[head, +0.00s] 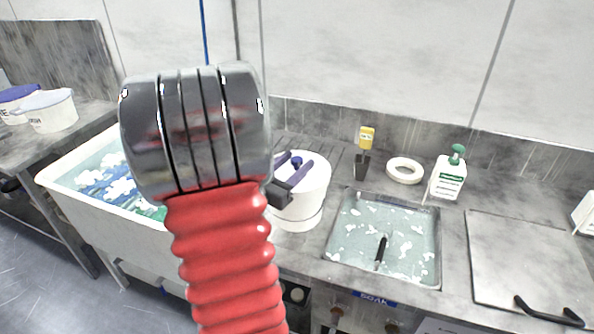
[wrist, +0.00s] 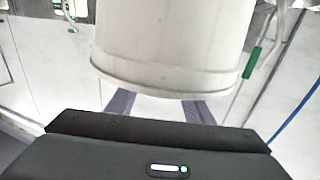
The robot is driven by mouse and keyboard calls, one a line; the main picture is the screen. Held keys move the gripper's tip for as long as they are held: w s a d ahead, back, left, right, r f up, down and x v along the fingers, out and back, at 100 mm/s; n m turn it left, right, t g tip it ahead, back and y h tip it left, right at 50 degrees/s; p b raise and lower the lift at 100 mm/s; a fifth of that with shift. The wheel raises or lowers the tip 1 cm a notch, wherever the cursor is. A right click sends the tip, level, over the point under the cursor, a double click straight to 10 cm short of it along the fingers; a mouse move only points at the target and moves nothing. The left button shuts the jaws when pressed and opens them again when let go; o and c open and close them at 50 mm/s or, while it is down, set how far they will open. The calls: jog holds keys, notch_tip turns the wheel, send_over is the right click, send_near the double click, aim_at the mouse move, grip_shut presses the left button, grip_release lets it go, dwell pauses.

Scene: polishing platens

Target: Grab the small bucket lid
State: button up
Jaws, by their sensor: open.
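A white bucket (head: 298,216) stands upright on the counter in the head view, with a white lid (head: 318,178) on it. A dark blue knob (head: 296,161) stands up from the lid's top. My gripper (head: 298,159) is open, its two purple fingers on either side of the knob. I cannot tell whether they touch it. In the wrist view the bucket (wrist: 165,35) appears upside down, with the lid's edge (wrist: 165,80) lowest. The fingers (wrist: 158,108) show apart beyond that edge, their tips hidden. The knob is hidden there.
A soak basin (head: 340,256) of foamy water is right of the bucket. Behind it are a yellow-handled tool (head: 366,140), a white ring (head: 404,171) and a soap bottle (head: 449,178). A tub (head: 100,235) and another bucket (head: 52,112) are left. A metal cover (head: 520,258) lies right.

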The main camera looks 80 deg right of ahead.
aim_at(300, 157)
jog(key=shift+x, duration=2.6)
jog(key=shift+w+r, duration=0.1)
jog(key=shift+c, duration=0.4)
jog(key=c, duration=1.1)
jog(key=shift+r, duration=0.1)
notch_tip(300, 157, up, 10)
